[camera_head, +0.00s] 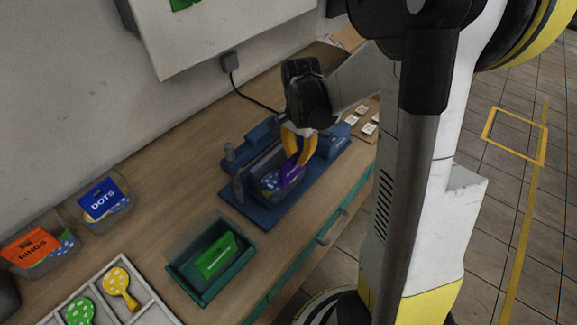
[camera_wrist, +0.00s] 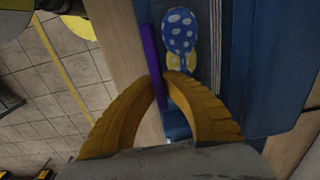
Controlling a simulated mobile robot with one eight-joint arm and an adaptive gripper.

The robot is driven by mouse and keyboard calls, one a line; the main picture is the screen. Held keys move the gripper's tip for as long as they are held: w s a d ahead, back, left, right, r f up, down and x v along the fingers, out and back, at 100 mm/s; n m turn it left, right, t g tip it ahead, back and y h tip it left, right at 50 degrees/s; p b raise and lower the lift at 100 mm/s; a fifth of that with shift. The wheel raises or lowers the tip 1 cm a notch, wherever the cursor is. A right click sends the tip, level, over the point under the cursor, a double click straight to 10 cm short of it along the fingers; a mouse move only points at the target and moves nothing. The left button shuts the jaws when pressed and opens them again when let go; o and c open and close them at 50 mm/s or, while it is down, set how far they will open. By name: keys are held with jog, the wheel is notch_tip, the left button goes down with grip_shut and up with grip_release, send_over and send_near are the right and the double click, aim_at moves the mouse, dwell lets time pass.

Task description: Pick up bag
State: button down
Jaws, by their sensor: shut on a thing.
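My gripper (camera_head: 299,158) has yellow fingers and is shut on the purple bag. In the wrist view the bag (camera_wrist: 151,60) shows nearly edge-on as a thin purple strip between the fingertips (camera_wrist: 163,82). I cannot tell whether the bag touches the tray.
A green tray (camera_head: 193,290) with a green bag (camera_head: 216,256) stands in front. Bins with a blue DOTS bag (camera_head: 104,199) and an orange RINGS bag (camera_head: 32,248) are at the left. Small cards lie behind the machine.

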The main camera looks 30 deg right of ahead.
aim_at(298, 152)
jog(key=shift+r, duration=0.1)
jog(key=shift+r+p, duration=0.8)
jog(key=shift+r, duration=0.85)
jog(key=s+d+p, duration=0.1)
jog(key=s+d, duration=0.2)
jog(key=s, duration=0.5)
jog(key=s+d+p, duration=0.1)
jog(key=s+d, duration=0.2)
jog(key=s, duration=0.6)
jog(key=shift+d, duration=0.1)
